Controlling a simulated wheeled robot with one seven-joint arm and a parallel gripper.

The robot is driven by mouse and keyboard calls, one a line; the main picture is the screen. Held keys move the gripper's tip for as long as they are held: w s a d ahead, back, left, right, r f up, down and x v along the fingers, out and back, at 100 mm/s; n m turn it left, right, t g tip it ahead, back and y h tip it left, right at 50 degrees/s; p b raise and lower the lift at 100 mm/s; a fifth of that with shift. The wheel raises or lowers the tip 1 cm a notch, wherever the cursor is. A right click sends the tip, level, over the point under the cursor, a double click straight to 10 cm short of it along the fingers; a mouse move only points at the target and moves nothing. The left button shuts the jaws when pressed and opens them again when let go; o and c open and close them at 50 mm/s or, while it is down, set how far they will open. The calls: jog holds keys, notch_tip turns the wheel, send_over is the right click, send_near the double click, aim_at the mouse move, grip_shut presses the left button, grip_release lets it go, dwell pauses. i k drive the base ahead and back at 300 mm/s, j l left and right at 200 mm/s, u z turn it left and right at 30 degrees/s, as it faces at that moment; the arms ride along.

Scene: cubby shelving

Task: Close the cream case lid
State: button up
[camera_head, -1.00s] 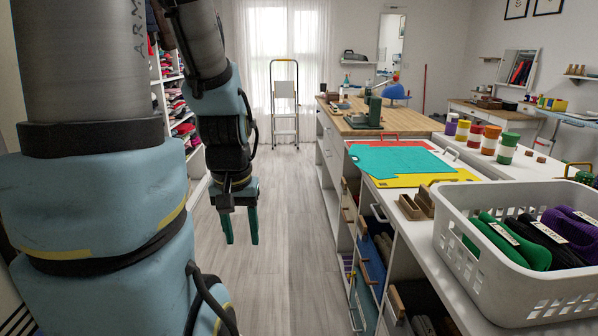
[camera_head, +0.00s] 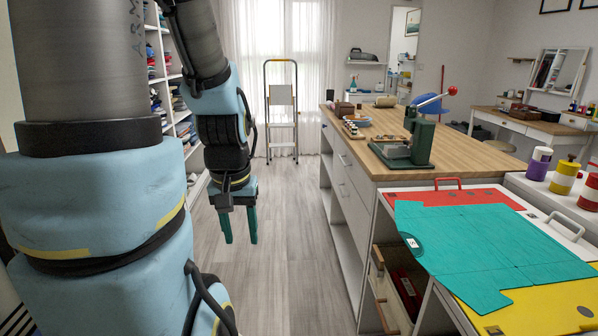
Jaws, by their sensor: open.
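I cannot pick out a cream case or its lid with certainty. A small beige rounded object (camera_head: 386,102) sits toward the back of the wooden-topped counter (camera_head: 462,158). A small shallow tray or box (camera_head: 352,131) with several small items lies nearer its left edge. Both are too small to tell whether either is a case. My gripper (camera_head: 239,240) hangs over the floor left of the counter, fingers pointing down. It is open and empty, well apart from the counter.
A green press (camera_head: 420,142) with a red-knobbed lever stands on the counter. Teal (camera_head: 490,250), red and yellow sheets cover the nearer white worktop at right. A stepladder (camera_head: 282,110) stands by the window. The grey floor aisle (camera_head: 290,215) ahead is clear.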

aim_at(381, 101)
jog(key=i, duration=4)
jog(key=i+z, duration=0.15)
jog(key=i, duration=0.45)
jog(key=i+j+z, duration=0.1)
jog(key=i, duration=0.5)
jog(key=i+j+z, duration=0.15)
jog(key=i, duration=0.45)
jog(key=j, duration=0.1)
